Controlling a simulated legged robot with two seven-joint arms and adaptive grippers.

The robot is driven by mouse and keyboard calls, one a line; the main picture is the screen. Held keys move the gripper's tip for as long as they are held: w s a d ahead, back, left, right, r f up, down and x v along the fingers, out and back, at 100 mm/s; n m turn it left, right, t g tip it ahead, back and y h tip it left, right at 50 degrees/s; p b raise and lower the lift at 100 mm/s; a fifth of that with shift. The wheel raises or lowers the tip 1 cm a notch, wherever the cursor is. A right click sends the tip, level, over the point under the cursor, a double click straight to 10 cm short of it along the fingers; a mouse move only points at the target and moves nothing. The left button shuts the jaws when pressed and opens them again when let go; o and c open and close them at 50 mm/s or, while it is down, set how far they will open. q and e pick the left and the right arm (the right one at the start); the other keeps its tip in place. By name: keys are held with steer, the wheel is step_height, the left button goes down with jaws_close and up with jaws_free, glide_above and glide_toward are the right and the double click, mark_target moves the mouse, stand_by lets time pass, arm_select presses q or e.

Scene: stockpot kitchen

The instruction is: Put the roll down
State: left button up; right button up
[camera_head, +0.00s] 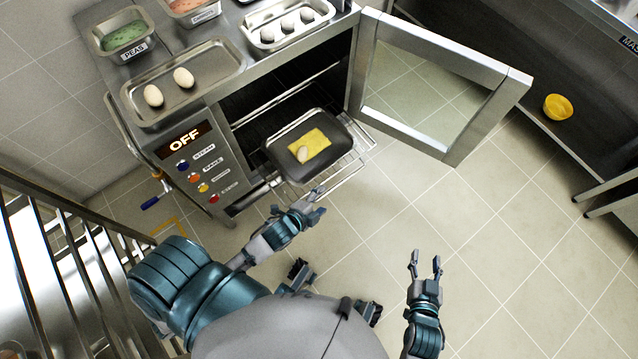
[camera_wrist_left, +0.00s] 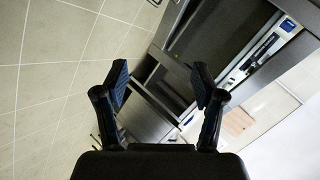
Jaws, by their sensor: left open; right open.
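A pale roll (camera_head: 303,153) lies on a yellow sheet (camera_head: 318,141) in a dark tray (camera_head: 339,163). The tray rests on the pulled-out wire rack (camera_head: 357,160) of the open oven. My left gripper (camera_head: 320,201) is open and empty, in front of the tray and apart from the roll. In the left wrist view (camera_wrist_left: 162,82) its fingers are spread with nothing between them. My right gripper (camera_head: 425,257) is open and empty over the floor at the right. Two more rolls (camera_head: 183,78) lie in a metal tray (camera_head: 222,63) on top of the oven.
The oven door (camera_head: 495,105) stands open to the right. The control panel (camera_head: 200,170) reads OFF. Pans of peas (camera_head: 124,35) and of several white rolls (camera_head: 287,24) sit on top. A metal railing (camera_head: 75,255) is at the left.

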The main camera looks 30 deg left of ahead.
arm_select(q)
steer(key=s+d+r+n+t+h, duration=0.1)
steer(key=s+d+r+n, duration=0.1)
steer(key=r+n, duration=0.7)
steer(key=s+n, duration=0.1)
steer(key=n, duration=0.2)
steer(key=shift+s+d+r+n+t, duration=0.2)
steer(key=shift+s+r+n+t, duration=0.1)
steer(key=shift+n, duration=0.1)
steer(key=shift+f, duration=0.1)
